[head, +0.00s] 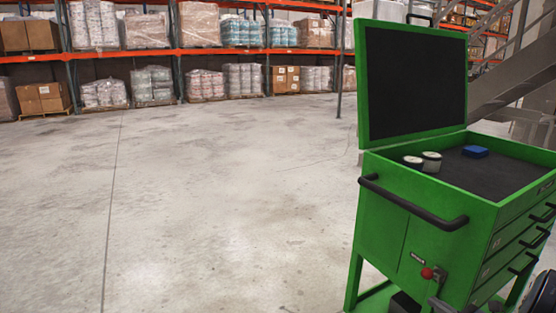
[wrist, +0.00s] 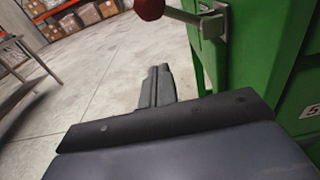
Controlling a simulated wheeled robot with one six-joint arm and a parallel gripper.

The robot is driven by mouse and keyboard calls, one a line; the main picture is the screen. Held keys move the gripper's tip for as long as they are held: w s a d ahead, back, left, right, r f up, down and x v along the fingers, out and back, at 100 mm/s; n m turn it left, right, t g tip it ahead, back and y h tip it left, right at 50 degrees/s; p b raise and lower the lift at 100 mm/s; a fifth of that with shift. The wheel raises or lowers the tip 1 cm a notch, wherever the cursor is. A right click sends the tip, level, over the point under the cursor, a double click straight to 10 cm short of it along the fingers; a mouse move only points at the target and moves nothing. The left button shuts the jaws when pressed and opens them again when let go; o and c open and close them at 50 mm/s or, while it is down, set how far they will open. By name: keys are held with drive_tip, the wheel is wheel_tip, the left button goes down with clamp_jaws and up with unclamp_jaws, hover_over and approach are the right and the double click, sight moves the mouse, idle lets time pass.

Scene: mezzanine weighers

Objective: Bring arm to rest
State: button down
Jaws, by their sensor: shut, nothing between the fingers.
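My gripper (wrist: 157,84) shows in the wrist view with its two dark fingers together and nothing between them. It is beside the green tool cart (wrist: 252,62), over bare floor in that view. A red ball knob (wrist: 150,8) on a metal lever at the cart's side is beyond the fingertips, apart from them in the picture. In the head view, the knob (head: 427,273) is low on the cart (head: 395,220). Dark parts of my arm show at the lower right edge there.
The cart's lid (head: 415,80) stands open. Two round white-topped containers (head: 431,161) and a blue item (head: 475,152) sit in its top. A black handle bar (head: 412,205) sticks out. Stairs (head: 515,75) rise behind. Loaded racks (head: 180,53) line the back. The floor (head: 210,190) at left is clear.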

drive_tip(key=f+p+v, duration=0.1)
drive_tip(key=v, duration=0.7)
drive_tip(key=w+a+f+n+b, duration=0.1)
drive_tip(key=w+a+n+b, duration=0.2)
drive_tip(key=w+n+b, duration=0.45)
drive_tip(key=shift+w+d+f+n+t+h+b, duration=0.25)
drive_tip(key=shift+w+d+f+n+b, duration=0.7)
drive_tip(key=shift+b, duration=0.7)
drive_tip(key=shift+w+d+f+n+t+h+b, duration=0.2)
drive_tip(key=shift+w+d+f+n+b, duration=0.25)
drive_tip(key=shift+w+d+n+b, duration=0.85)
drive_tip(key=shift+s+a+b, duration=0.4)
drive_tip(key=shift+s+a, duration=0.1)
drive_tip(key=shift+a, duration=0.05)
